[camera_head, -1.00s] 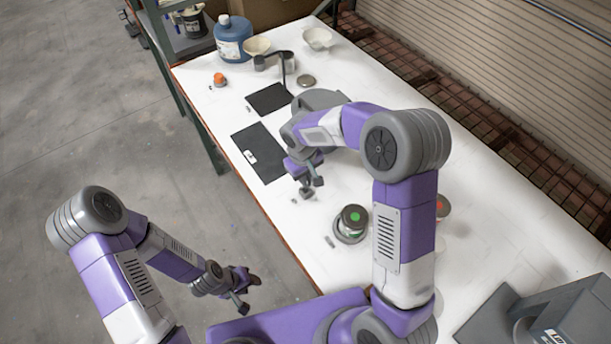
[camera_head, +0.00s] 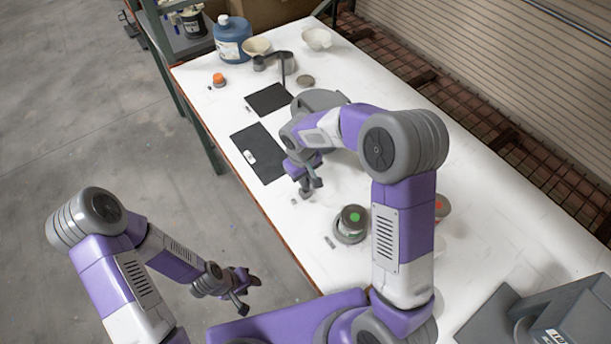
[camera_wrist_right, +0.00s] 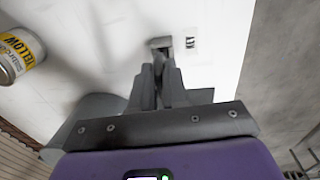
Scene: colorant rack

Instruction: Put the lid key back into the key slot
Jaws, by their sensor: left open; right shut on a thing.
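My right gripper (camera_head: 310,190) is low over the white table, in front of the black mats. In the right wrist view its fingers (camera_wrist_right: 160,85) are shut on a thin grey piece, the lid key (camera_wrist_right: 158,64), mostly hidden between them. The key's front end is at or just over a small grey key slot (camera_wrist_right: 161,42); I cannot tell whether it is inside. A white label reading KEY (camera_wrist_right: 190,44) lies beside the slot. My left gripper (camera_head: 240,298) is open and empty over the floor, off the table's near edge.
A can with a green-dotted lid (camera_head: 352,219) stands near my right forearm. A YELLOW can (camera_wrist_right: 18,55) shows in the wrist view. Two black mats (camera_head: 258,152), a blue jug (camera_head: 232,40) and bowls (camera_head: 317,38) are farther back. A grey machine (camera_head: 565,315) stands at lower right.

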